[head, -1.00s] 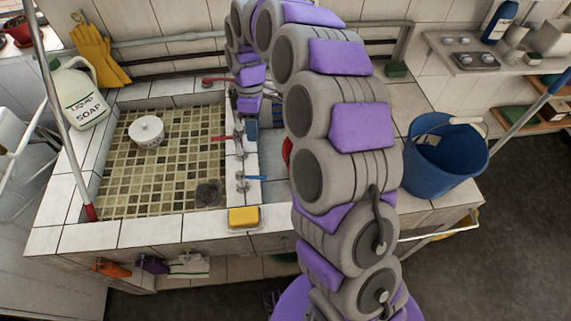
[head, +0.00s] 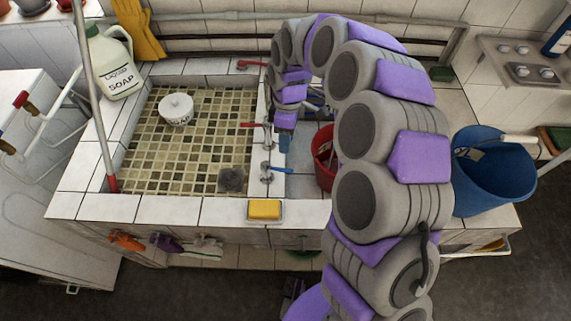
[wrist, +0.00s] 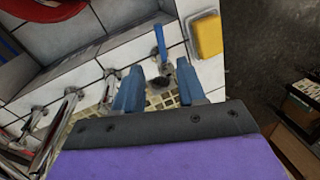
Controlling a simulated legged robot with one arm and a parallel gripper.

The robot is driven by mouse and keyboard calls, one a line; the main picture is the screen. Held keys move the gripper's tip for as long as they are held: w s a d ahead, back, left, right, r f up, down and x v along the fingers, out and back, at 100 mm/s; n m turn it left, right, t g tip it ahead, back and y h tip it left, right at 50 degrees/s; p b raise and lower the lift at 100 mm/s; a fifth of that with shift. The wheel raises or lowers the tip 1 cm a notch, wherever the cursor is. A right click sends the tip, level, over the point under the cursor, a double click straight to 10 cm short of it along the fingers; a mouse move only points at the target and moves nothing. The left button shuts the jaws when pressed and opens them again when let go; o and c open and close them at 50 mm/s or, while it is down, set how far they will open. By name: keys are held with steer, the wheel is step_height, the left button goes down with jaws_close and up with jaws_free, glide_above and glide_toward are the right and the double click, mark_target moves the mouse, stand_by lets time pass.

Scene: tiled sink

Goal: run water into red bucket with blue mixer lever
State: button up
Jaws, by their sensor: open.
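The blue mixer lever (head: 277,169) is on the ledge at the right of the tiled sink. In the wrist view the blue lever (wrist: 160,42) lies just ahead of my fingertips, between their lines, with a gap. My gripper (head: 285,143) hangs over the ledge behind the lever; in the wrist view my gripper (wrist: 158,70) has two blue fingers apart with nothing between them. The red bucket (head: 323,160) stands in the recess right of the ledge, partly hidden by my arm. Its red rim (wrist: 35,8) shows at the wrist view's top left. No water is visible.
A red lever (head: 252,125) and another red-handled tap (head: 249,64) sit farther back. Metal fittings (wrist: 62,130) lie left of my fingers. A yellow sponge (head: 265,209) is on the front rim. A blue bucket (head: 495,178) stands to the right.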

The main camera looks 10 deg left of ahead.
mark_target(284, 169)
steer(key=f, duration=0.3)
steer(key=s+f+b, duration=0.1)
steer(key=f, duration=0.2)
steer(key=s+f+b, duration=0.1)
steer(key=f, duration=0.3)
steer(key=shift+c, duration=0.3)
jaws_close()
